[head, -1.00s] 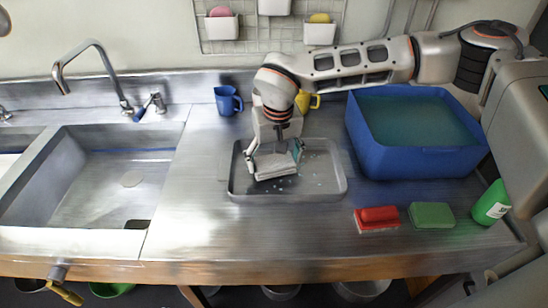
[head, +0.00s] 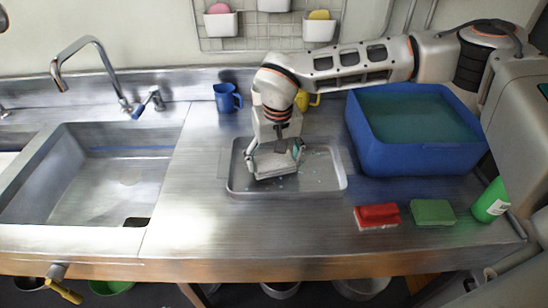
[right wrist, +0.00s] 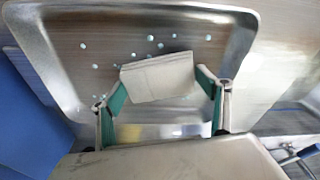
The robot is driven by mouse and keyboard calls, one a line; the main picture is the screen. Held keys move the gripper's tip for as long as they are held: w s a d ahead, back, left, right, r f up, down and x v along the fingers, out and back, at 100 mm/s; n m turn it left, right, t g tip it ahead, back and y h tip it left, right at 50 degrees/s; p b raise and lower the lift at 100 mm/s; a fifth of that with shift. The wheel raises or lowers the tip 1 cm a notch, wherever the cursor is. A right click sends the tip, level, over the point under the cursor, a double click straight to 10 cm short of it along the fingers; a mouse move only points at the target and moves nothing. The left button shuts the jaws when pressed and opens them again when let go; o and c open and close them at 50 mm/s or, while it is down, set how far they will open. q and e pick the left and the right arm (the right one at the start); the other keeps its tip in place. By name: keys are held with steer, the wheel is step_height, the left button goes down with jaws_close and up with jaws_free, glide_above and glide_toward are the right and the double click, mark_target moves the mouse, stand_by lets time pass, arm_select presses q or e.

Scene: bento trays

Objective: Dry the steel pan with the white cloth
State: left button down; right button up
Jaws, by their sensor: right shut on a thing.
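The steel pan (head: 325,180) lies on the steel counter, left of the blue tub. In the right wrist view the pan (right wrist: 220,45) shows several pale drops on its floor, beyond the cloth. My right gripper (head: 274,163) is inside the pan's outline, at its left half, pointing down. It is shut on the folded white cloth (head: 275,172). The cloth (right wrist: 158,78) sits between the two green-padded fingers (right wrist: 163,95) in the right wrist view. It is low over the pan floor; I cannot tell whether it touches. My left gripper is not in view.
A blue tub of water (head: 375,158) stands right of the pan. A red sponge (head: 377,214), a green sponge (head: 432,211) and a green bottle (head: 491,201) lie along the front right. A blue mug (head: 226,98) and a yellow mug (head: 304,101) stand behind. The sink (head: 40,205) is at left.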

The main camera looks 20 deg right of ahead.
steer(key=shift+f+b, duration=0.3)
steer(key=shift+f, duration=0.5)
steer(key=shift+d+r, duration=0.1)
